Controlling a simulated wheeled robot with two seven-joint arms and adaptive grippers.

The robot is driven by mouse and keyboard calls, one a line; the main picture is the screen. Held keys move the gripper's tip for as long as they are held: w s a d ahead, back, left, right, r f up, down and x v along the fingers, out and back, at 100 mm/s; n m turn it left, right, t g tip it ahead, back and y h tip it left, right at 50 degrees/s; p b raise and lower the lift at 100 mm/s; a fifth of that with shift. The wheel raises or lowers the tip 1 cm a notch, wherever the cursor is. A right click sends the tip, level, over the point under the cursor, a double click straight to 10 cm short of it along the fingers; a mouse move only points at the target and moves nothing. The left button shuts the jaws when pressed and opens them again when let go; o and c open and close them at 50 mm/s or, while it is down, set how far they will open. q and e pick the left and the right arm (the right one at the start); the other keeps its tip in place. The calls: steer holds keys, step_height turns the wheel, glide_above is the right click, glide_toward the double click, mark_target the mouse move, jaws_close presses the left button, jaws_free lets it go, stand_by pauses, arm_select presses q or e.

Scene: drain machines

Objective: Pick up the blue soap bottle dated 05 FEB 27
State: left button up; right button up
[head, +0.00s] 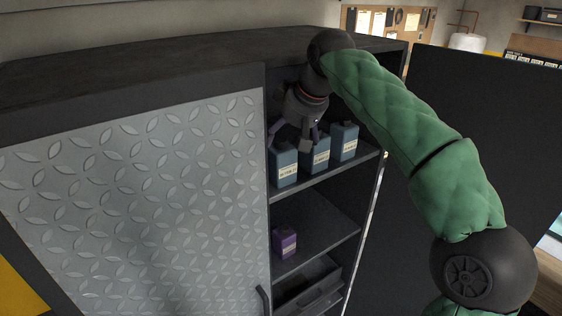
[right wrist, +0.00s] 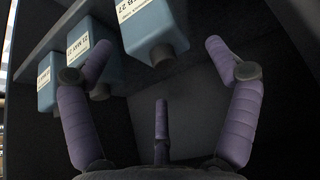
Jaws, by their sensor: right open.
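Three blue soap bottles with white date labels stand in a row on the top shelf of the open cabinet: a left one (head: 285,167), a middle one (head: 316,153) and a right one (head: 344,141). Their dates are too small to read in the head view. In the right wrist view, the nearest bottle (right wrist: 152,42) has a cut-off label ending in "B 27"; another bottle (right wrist: 108,68) seems to read MAY. My right gripper (head: 291,138) is open and empty, by the tops of the left and middle bottles. My left gripper is out of view.
The shut diamond-plate door (head: 130,190) covers the cabinet's left part. A purple bottle (head: 285,243) stands on the lower shelf, above a drawer (head: 308,284). The cabinet top (head: 150,66) is close above my right wrist. A dark panel (head: 485,130) stands to the right.

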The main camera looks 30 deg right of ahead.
mark_target(284, 145)
steer(key=x, duration=0.4)
steer(key=shift+d+f, duration=0.1)
steer(key=shift+f, duration=0.1)
steer(key=shift+w+f, duration=0.1)
jaws_close()
